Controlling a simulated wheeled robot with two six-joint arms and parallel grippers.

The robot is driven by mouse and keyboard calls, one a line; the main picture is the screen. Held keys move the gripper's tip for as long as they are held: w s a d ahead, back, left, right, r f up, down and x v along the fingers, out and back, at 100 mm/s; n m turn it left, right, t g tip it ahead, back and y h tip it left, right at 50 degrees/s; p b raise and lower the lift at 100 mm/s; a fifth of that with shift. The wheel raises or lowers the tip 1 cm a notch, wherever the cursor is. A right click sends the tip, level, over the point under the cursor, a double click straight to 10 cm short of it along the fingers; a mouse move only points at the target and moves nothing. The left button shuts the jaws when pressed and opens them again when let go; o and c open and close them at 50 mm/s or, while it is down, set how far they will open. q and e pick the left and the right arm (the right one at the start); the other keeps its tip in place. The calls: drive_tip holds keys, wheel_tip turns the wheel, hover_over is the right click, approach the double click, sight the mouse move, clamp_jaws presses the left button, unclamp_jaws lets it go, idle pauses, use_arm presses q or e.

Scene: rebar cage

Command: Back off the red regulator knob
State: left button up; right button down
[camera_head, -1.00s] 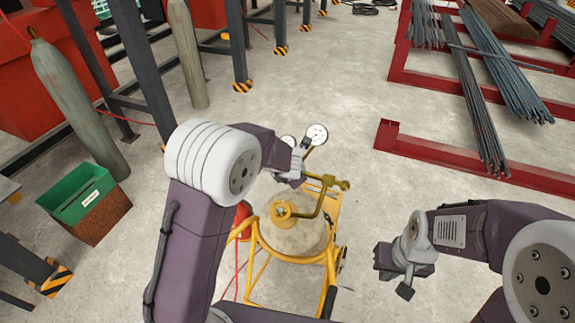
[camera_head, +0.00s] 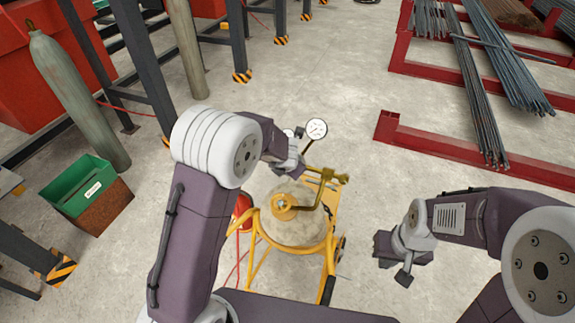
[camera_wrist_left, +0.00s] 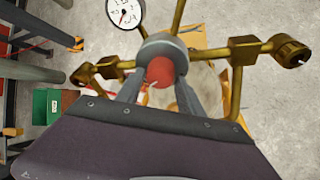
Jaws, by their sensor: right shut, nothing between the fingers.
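The red regulator knob (camera_wrist_left: 160,72) faces the left wrist camera, below a grey round body on the brass regulator (camera_wrist_left: 242,52). My left gripper (camera_wrist_left: 161,82) has one grey finger on each side of the knob. I cannot tell whether the fingers touch it. In the head view the knob is hidden behind my left wrist. A white dial gauge (camera_head: 316,129) stands beyond that wrist, and it also shows in the left wrist view (camera_wrist_left: 125,12). My right gripper (camera_head: 392,262) is shut and empty, to the right of the yellow cart and apart from it.
The yellow cart (camera_head: 262,260) carries a pale round tank (camera_head: 300,232). A green-topped bin (camera_head: 78,190) and grey cylinders (camera_head: 75,95) stand at left. Red racks (camera_head: 450,150) with rebar are at upper right. Concrete floor between is clear.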

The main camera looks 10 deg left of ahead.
use_arm(q)
drive_tip(key=shift+o, duration=0.6)
drive_tip(key=shift+w, duration=0.1)
drive_tip(key=shift+r, duration=0.1)
drive_tip(key=p+v, duration=0.3)
drive_tip(key=v, duration=0.6)
